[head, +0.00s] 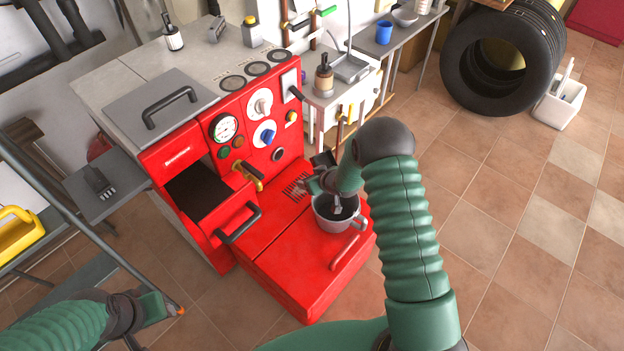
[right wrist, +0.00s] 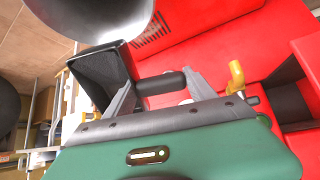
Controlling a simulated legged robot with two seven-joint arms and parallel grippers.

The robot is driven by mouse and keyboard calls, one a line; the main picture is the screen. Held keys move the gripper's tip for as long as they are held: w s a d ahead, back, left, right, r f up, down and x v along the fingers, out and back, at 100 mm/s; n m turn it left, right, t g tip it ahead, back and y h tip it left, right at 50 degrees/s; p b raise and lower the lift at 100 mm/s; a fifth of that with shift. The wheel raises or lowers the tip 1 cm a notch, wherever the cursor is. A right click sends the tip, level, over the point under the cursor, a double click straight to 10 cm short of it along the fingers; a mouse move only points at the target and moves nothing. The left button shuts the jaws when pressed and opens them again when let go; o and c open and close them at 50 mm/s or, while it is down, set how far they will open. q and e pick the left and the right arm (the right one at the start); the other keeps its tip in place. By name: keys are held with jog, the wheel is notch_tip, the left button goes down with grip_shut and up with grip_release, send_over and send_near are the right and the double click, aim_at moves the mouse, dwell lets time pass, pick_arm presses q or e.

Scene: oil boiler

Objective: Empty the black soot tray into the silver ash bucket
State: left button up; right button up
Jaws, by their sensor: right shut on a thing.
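The black soot tray (right wrist: 98,75) shows in the right wrist view, with its dark handle (right wrist: 160,83) between the fingers of my right gripper (right wrist: 165,92), which is shut on it. In the head view the right gripper (head: 322,183) is just above and behind the silver ash bucket (head: 325,218), and a dark part beside it (head: 322,159) looks like the tray. The bucket stands upright on the red ledge; it also shows in the right wrist view (right wrist: 90,12). Whether soot is in the tray is unclear. My left gripper (head: 158,306) is low at the left, its fingers unclear.
The red boiler (head: 225,265) has an open dark compartment (head: 197,190) and a black door handle (head: 238,222). A yellow-handled valve (head: 247,176) sticks out near the ledge. A side table (head: 325,95) stands behind. The tiled floor (head: 510,230) at the right is clear.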

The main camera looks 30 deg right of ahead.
jog(key=shift+s+t+b, duration=0.1)
jog(key=shift+t+b, duration=0.3)
jog(key=shift+b, duration=0.2)
dwell(0.3)
jog(key=shift+s+b, duration=0.1)
jog(key=shift+b, duration=0.3)
jog(key=shift+r+t, duration=0.1)
jog(key=shift+t, duration=0.3)
jog(key=shift+r, duration=0.1)
jog(key=shift+s+b, duration=0.15)
jog(key=shift+b, duration=0.4)
jog(key=shift+t, duration=0.4)
